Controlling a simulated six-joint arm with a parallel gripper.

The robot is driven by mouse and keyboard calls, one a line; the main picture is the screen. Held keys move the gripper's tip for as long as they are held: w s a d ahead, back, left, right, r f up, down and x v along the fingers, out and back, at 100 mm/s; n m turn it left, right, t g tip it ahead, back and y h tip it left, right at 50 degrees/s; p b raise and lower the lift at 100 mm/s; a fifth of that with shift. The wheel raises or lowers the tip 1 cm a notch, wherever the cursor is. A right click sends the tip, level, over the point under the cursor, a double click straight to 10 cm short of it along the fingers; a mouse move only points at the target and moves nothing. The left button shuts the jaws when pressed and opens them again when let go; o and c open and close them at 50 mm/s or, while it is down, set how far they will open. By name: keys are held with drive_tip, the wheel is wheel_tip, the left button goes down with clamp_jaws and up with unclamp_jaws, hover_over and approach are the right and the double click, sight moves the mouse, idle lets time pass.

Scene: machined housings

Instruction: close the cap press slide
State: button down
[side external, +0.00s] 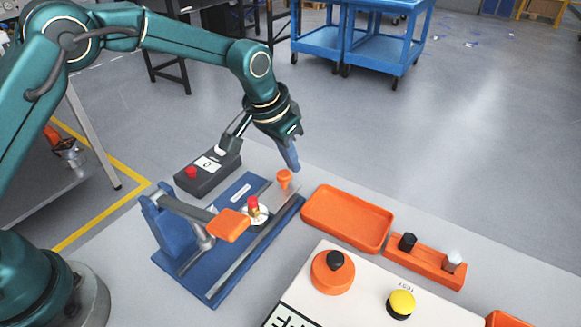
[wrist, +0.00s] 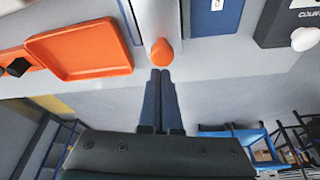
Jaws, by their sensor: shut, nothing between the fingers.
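The cap press has a blue base (side external: 228,268) and a lever with an orange pad (side external: 228,226). Its grey slide (side external: 276,197) sticks out at the far end of the base, with an upright orange knob (side external: 284,179) on it. In the wrist view the slide (wrist: 158,18) ends at the knob (wrist: 161,52). A small part with a red cap (side external: 253,205) sits on a pale round seat near the lever pad. My gripper (side external: 295,168) is shut and empty, fingers pointing down beside the knob, on its outer side. The fingertips (wrist: 161,73) look close to the knob; contact is unclear.
A dark counter box (side external: 208,172) stands left of the slide. An empty orange tray (side external: 347,218) lies to the right. An orange holder (side external: 424,267) carries a black and a pale piece. A white panel with a black knob and a yellow button (side external: 401,304) stands in front.

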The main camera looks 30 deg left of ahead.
sight(252, 203)
drive_tip(key=s, duration=1.1)
drive_tip(key=shift+s, duration=0.3)
drive_tip(key=shift+f, duration=0.1)
